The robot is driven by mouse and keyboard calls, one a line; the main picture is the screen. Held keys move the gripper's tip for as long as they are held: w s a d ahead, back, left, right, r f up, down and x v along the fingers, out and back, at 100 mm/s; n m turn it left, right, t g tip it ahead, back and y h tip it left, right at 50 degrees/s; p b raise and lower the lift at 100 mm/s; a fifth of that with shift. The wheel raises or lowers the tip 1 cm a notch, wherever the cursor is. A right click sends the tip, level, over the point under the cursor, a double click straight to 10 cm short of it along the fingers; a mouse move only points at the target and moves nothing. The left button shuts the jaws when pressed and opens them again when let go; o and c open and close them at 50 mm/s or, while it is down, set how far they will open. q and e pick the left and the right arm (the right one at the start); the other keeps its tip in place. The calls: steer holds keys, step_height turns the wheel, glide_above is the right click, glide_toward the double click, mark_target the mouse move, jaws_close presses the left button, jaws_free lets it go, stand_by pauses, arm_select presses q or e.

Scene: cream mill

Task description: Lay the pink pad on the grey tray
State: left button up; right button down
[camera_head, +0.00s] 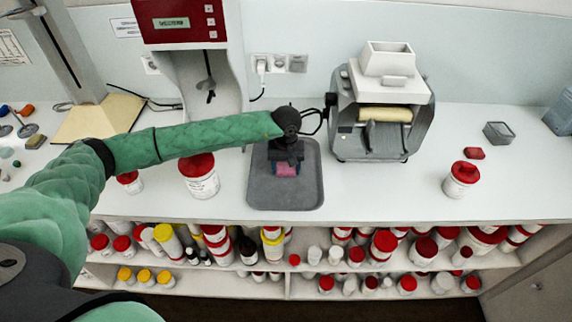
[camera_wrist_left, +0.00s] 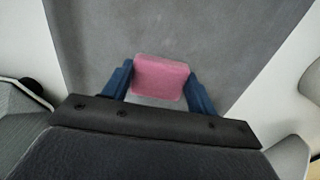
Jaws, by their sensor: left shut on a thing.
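My left gripper (camera_head: 285,168) is over the grey tray (camera_head: 262,190) in the head view, with its arm coming in from the left. It is shut on the pink pad (camera_head: 286,169). In the left wrist view the pink pad (camera_wrist_left: 161,78) sits between the two blue fingers of the left gripper (camera_wrist_left: 159,86), with the grey tray (camera_wrist_left: 215,40) behind it. I cannot tell whether the pad touches the tray. Nothing else lies on the visible part of the tray. My right gripper is not in view.
A grey mill (camera_head: 378,110) stands right of the tray and a red-topped machine (camera_head: 190,30) behind it on the left. A red-lidded jar (camera_head: 199,178) is left of the tray, another jar (camera_head: 461,181) far right. The counter right of the tray is mostly clear.

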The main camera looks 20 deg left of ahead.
mark_target(286, 169)
arm_select(q)
steer(key=shift+f, duration=0.1)
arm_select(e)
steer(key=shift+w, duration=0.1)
arm_select(q)
steer(key=o, duration=0.9)
steer(key=shift+o, duration=0.2)
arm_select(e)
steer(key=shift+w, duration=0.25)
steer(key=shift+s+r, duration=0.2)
arm_select(q)
steer(key=shift+r+b, duration=0.25)
steer(key=shift+b, duration=0.05)
step_height(286, 169, up, 4)
steer(key=b, duration=0.2)
steer(key=shift+b, duration=0.3)
step_height(286, 169, up, 8)
steer(key=b, duration=0.3)
steer(key=shift+f, duration=0.15)
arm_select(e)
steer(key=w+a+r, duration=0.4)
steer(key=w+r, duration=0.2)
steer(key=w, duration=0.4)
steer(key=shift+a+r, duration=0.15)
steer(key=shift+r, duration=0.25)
